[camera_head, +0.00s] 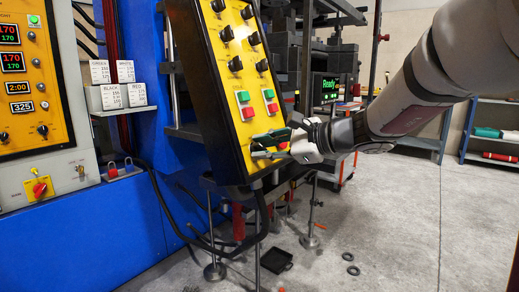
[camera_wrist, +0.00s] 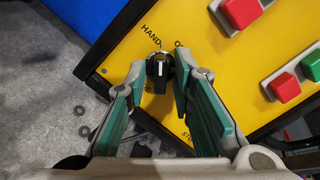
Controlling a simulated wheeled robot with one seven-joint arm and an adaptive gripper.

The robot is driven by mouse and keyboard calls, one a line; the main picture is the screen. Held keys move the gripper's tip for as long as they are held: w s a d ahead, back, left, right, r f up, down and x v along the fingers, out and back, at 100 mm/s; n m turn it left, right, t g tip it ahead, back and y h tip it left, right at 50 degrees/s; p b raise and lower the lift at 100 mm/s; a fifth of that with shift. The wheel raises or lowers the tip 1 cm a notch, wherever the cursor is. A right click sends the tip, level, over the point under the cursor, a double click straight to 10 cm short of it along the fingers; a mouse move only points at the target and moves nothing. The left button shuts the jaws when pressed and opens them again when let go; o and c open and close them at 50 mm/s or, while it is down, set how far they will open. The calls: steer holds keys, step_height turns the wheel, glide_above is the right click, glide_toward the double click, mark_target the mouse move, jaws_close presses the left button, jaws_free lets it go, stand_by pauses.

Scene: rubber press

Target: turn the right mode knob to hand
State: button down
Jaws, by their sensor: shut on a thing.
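The mode knob (camera_wrist: 159,72) is black with a white mark and sits on the yellow panel face in the wrist view. The label HAND (camera_wrist: 152,36) is at its upper left; a label starting with O is at its upper right, partly hidden by a finger. The white mark points roughly up in the picture, between the two labels. My gripper (camera_wrist: 158,78) has its green-padded fingers on either side of the knob, shut on it.
Green and red push buttons (camera_head: 247,113) sit just above my gripper on the panel. More black knobs (camera_head: 236,65) are higher up. A press with a yellow control panel (camera_head: 33,75) stands at left. A black cable loops below. Dark rings (camera_head: 350,264) lie on the open floor.

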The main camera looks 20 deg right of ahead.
steer(key=c, duration=1.7)
jaws_free()
steer(key=v, duration=1.2)
